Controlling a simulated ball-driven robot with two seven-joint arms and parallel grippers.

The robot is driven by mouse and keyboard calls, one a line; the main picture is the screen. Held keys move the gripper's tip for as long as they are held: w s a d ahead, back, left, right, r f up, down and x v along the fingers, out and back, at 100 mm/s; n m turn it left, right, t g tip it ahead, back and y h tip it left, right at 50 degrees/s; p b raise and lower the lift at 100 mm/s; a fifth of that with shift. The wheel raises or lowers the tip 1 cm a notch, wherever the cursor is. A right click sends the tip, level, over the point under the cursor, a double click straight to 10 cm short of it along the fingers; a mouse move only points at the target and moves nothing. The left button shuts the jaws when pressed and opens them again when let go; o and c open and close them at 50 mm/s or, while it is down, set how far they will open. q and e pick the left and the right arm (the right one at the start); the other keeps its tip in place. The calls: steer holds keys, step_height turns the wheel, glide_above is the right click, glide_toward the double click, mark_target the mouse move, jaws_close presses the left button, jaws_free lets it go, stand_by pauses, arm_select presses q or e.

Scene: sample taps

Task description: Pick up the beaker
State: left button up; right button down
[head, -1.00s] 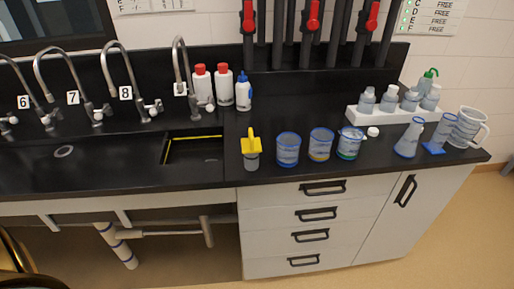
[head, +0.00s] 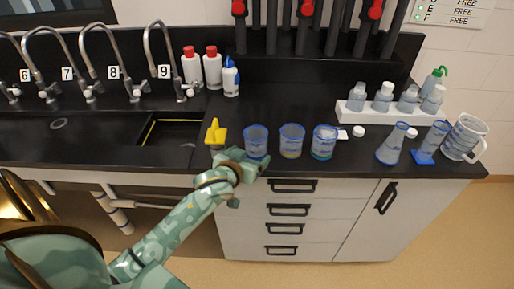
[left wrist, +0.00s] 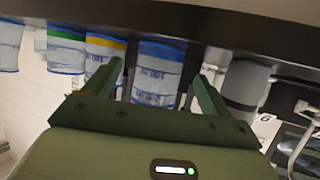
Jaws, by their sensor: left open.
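Three clear beakers with blue rims stand in a row near the counter's front edge: a left one (head: 256,139), a middle one with a yellow band (head: 292,142) and a right one with a green band (head: 324,144). My left gripper (head: 240,164) is open at the counter edge, in front of the left beaker and partly covering its lower part. In the left wrist view, the left beaker (left wrist: 158,68) shows between the two spread fingers of my left gripper (left wrist: 160,88). I cannot tell whether they touch it. My right gripper is not in view.
A yellow-topped item (head: 216,132) stands just left of the beakers. A flask (head: 391,147), a measuring cylinder (head: 432,140) and a jug (head: 465,138) stand at the right. A white rack (head: 388,116) with several bottles is behind. Taps and a sink (head: 60,126) are left.

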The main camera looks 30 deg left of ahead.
mark_target(252, 153)
arm_select(q)
steer(key=shift+w+a+f, duration=0.1)
steer(key=shift+w+f, duration=0.15)
steer(key=shift+w, duration=0.45)
steer(key=b+x, duration=0.2)
steer(key=x, duration=0.2)
steer(key=shift+s+f, duration=0.1)
steer(key=shift+w+a+f, duration=0.1)
steer(key=shift+w, duration=0.35)
steer(key=shift+s, duration=0.1)
steer(key=shift+c, duration=0.5)
steer(key=c, duration=0.9)
